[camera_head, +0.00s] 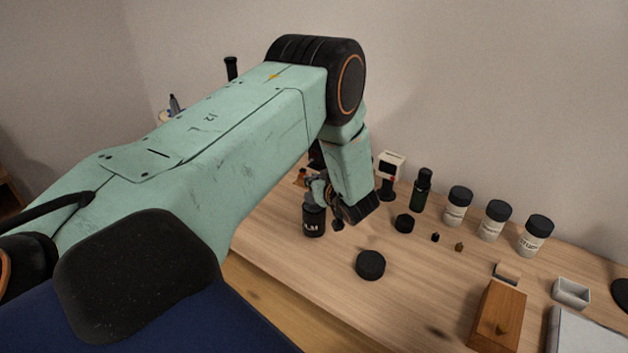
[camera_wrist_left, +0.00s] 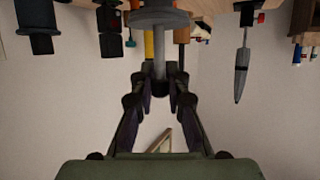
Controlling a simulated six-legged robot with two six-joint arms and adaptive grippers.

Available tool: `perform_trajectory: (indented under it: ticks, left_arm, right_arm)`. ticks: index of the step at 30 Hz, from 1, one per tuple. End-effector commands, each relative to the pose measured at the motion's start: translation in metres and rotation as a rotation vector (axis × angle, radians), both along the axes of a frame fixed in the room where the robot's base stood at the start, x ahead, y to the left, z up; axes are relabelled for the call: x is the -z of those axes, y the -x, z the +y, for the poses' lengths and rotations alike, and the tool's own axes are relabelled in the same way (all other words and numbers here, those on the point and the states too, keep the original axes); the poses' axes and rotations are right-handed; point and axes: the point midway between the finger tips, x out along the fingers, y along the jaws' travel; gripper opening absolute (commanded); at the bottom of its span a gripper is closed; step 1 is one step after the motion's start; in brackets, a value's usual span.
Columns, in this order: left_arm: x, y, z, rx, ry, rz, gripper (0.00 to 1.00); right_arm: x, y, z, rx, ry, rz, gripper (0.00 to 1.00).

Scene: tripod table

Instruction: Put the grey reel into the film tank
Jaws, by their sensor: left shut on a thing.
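The grey reel (camera_wrist_left: 160,17) shows in the left wrist view as a round flange on a grey stem. My left gripper (camera_wrist_left: 160,86) is shut on the reel's stem. In the head view my left gripper (camera_head: 321,192) is just above and beside the film tank (camera_head: 314,224), a black cylinder with pale lettering standing on the table. The reel is small and mostly hidden by the gripper there; I cannot tell whether it is lined up with the tank's mouth. My right gripper is not in view.
A black disc (camera_head: 370,265) lies in front of the tank, and a black cap (camera_head: 404,223) is to its right. A dark bottle (camera_head: 421,190) and labelled jars (camera_head: 495,219) stand along the back. A wooden box (camera_head: 497,318) is at front right. Bare tabletop lies between.

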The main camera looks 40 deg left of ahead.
Motion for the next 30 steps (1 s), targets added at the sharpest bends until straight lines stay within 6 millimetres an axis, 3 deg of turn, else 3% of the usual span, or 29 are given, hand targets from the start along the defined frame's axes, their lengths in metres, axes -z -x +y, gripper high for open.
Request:
perform_trajectory:
  ticks: [30]
  left_arm:
    - [0.023, 0.000, 0.000, 0.001, 0.000, 0.000, 0.00]
  right_arm:
    - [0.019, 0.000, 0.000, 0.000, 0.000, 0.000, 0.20]
